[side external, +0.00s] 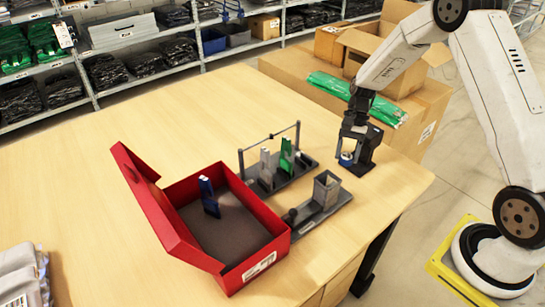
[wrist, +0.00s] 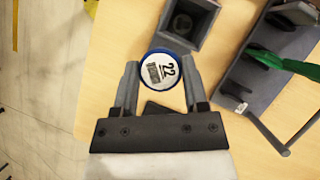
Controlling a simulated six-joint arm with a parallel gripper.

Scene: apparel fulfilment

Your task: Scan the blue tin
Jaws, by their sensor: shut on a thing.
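The blue tin (side external: 346,158) is low over the right end of the table, between the fingers of my gripper (side external: 349,150). In the wrist view the tin (wrist: 162,70) shows a blue rim and a white top with a barcode and the number 22. The fingers of my gripper (wrist: 162,82) are shut on its two sides. A dark stand (side external: 367,152) is right beside the gripper in the side view; the arm partly hides it. A dark piece (wrist: 165,109) also shows between the fingers in the wrist view. I cannot tell whether the tin touches the table.
A grey base with a square open holder (side external: 327,188) stands near the tin. Behind it is a rack (side external: 270,180) with a green and a grey upright piece. An open red box (side external: 285,240) holds a blue item. Cardboard boxes (side external: 425,105) stand behind the table.

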